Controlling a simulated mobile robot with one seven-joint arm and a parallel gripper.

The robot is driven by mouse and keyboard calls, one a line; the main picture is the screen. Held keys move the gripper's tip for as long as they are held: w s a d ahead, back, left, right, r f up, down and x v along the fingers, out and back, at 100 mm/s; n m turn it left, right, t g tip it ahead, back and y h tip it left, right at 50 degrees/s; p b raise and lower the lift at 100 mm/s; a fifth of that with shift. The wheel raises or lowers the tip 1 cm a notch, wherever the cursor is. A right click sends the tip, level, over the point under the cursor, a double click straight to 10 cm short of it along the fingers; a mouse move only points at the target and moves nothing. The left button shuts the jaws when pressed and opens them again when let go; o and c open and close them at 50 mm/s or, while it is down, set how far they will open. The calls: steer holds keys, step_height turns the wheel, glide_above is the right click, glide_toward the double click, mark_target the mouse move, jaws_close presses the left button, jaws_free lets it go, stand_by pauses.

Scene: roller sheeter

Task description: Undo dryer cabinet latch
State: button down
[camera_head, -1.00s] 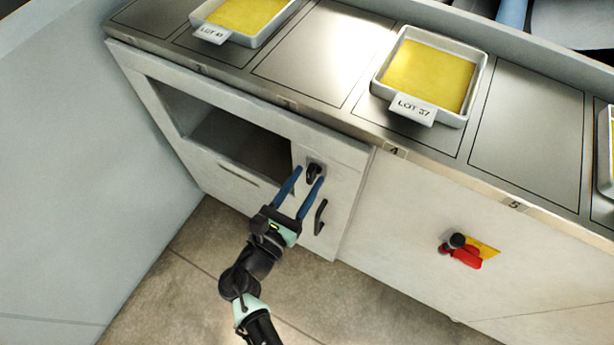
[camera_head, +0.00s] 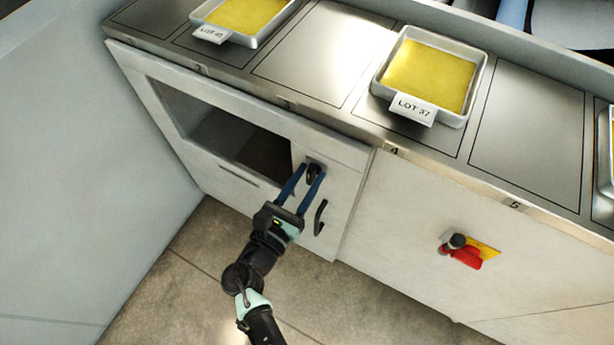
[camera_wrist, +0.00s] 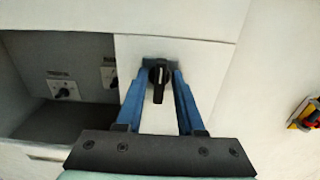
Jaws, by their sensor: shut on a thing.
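The dryer cabinet latch is a small black knob (camera_wrist: 158,78) on a dark plate, on the white panel right of the cabinet's opening. It also shows in the head view (camera_head: 314,172), partly covered by my fingers. My gripper (camera_head: 305,172) has its two blue fingers around the knob, one on each side, and is shut on it. In the wrist view the fingertips (camera_wrist: 159,70) flank the knob, whose black grip points down with a pale mark on it. A black bar handle (camera_head: 320,217) is below right of the latch, close to my gripper.
The cabinet's dark opening (camera_head: 225,130) is left of the latch. Dials (camera_wrist: 62,90) show inside it in the wrist view. A red and yellow switch (camera_head: 465,252) is on the right panel. Trays of yellow sheets (camera_head: 482,75) sit on the counter above. The floor in front is clear.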

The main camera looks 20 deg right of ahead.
steer(key=shift+f, duration=0.1)
steer(key=m+b, duration=0.1)
steer(key=m, duration=0.1)
steer(key=m+b, duration=0.1)
steer(key=m, duration=0.1)
steer(key=shift+s+d+f+m+b, duration=0.1)
steer(key=shift+f+m+b, duration=0.05)
steer(key=shift+m+b, duration=0.2)
steer(key=m+b, duration=0.3)
steer(key=m, duration=0.1)
steer(key=shift+f+m, duration=0.1)
steer(key=shift+m, duration=0.15)
steer(key=m+b, duration=0.4)
steer(key=m, duration=0.1)
steer(key=shift+s+f, duration=0.1)
steer(key=shift+m+b, duration=1.5)
steer(key=shift+m, duration=0.2)
steer(key=c, duration=0.9)
jaws_free()
steer(key=shift+o, duration=0.2)
